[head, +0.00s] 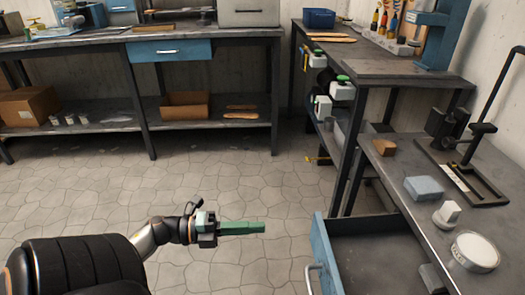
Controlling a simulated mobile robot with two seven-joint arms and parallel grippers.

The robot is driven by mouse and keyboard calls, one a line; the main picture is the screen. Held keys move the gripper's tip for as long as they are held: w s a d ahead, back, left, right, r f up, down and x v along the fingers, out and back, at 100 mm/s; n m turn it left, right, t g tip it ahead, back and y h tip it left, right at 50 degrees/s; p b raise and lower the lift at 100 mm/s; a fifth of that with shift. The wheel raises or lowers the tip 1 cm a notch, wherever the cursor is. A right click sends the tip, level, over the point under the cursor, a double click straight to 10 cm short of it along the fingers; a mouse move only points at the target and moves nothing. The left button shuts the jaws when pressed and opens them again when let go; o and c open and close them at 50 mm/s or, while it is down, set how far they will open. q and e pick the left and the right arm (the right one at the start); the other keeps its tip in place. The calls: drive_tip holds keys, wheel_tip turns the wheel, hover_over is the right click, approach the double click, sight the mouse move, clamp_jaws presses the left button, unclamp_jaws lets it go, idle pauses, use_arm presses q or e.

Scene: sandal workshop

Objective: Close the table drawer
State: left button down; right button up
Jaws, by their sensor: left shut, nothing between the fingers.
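An open blue drawer (322,257) sticks out from the table (403,210) at the lower right. Its blue front faces left and carries a metal handle (312,279), partly cut off by the bottom edge. The inside of the drawer is dark grey, and the part of it in view looks empty. My left gripper (262,227) has green fingers, is shut and empty, and points right above the floor. It is left of the drawer front and apart from it. My right gripper is not in view. Another blue drawer (170,50), under the back table, looks shut.
A blue block (424,188), a white tin (475,251) and a black press (460,165) stand on the right table. A taller bench (385,68) with tools adjoins it behind. The tiled floor (90,190) left of the drawer is clear.

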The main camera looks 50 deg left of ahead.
sight(316, 224)
use_arm(q)
drive_tip(key=b+x, duration=0.1)
drive_tip(key=x, duration=1)
drive_tip(key=shift+w, duration=0.15)
drive_tip(key=shift+d, duration=0.1)
